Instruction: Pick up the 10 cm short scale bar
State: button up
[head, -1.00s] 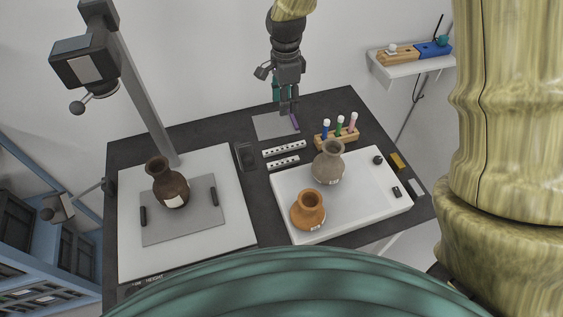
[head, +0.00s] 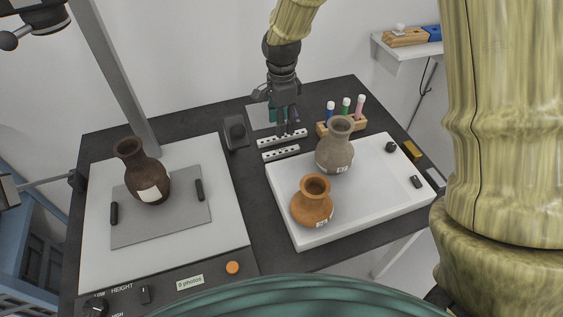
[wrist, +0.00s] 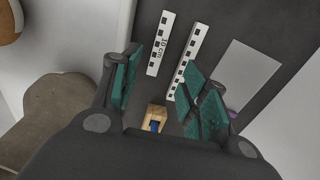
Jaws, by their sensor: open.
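The 10 cm short scale bar (head: 281,153) lies flat on the dark table, nearer the front of the two white bars. In the wrist view it is the left bar (wrist: 160,43), marked "10 cm" with black squares. A longer scale bar (head: 290,137) lies behind it, roughly parallel and apart. My gripper (head: 289,126) is open and empty, with its fingertips showing over the longer bar in the head view. In the wrist view the green-padded fingers (wrist: 165,85) stand apart, with the short bar ahead between them. One finger covers part of the longer bar's side.
A pen rack (head: 342,125) with colored pens stands right of the bars. A dark vase (head: 143,175) stands on a copy stand at left. A small dark device (head: 236,133) lies left of the bars.

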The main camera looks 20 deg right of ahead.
aim_at(282, 151)
jog(key=shift+s+f+p, duration=0.1)
jog(key=shift+f+p, duration=0.4)
jog(key=shift+f, duration=5.2)
jog(key=shift+c, duration=0.4)
grip_shut()
